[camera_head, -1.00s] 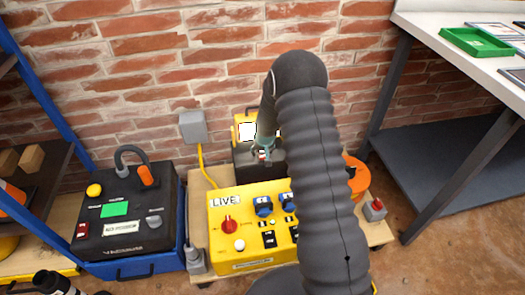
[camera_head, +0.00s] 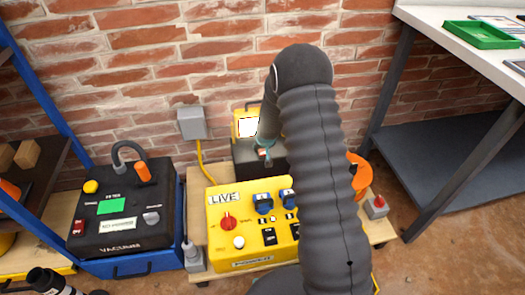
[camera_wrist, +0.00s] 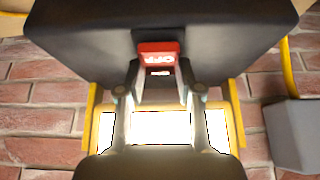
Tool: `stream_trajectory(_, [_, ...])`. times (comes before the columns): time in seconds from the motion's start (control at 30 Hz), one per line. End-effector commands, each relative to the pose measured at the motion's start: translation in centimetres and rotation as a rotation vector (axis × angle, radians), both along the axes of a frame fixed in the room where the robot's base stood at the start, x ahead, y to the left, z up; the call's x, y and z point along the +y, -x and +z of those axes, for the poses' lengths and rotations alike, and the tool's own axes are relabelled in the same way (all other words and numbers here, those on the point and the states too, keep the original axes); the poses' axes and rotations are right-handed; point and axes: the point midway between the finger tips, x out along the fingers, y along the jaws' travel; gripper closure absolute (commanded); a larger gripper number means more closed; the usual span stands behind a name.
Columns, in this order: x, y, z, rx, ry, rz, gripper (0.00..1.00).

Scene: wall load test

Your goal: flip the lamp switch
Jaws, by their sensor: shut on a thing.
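The work lamp has a lit white panel in a yellow frame (camera_head: 239,125) and a black base box (camera_head: 242,160), by the brick wall. In the wrist view its bright panel (camera_wrist: 160,127) lies behind my fingers, and the black box (camera_wrist: 90,40) fills the top. A red switch (camera_wrist: 158,47) marked OFF, upside down here, sits on the box. My gripper (camera_wrist: 160,75) has one finger on each side of the switch area and is shut on the switch. In the head view my gripper (camera_head: 264,154) is at the lamp box's front; the arm hides part of the lamp.
A yellow control box (camera_head: 236,257) marked LIVE stands in front of the lamp. A black and blue vacuum (camera_head: 125,215) is at the left, a grey wall box (camera_head: 193,122) left of the lamp.

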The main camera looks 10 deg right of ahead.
Motion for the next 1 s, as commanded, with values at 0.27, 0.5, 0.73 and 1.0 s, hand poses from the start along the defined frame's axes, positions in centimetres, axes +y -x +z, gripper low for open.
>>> stream_trajectory(0.27, [-0.01, 0.38, -0.79, -0.158, 0.001, -0.001, 1.0])
stream_trajectory(0.5, [-0.01, 0.6, -0.53, -0.26, 0.001, -0.001, 1.0])
stream_trajectory(0.73, [-0.01, 0.64, -0.03, -0.291, 0.001, -0.001, 0.99])
stream_trajectory(1.0, [-0.01, 0.65, 0.02, -0.29, 0.001, -0.001, 0.57])
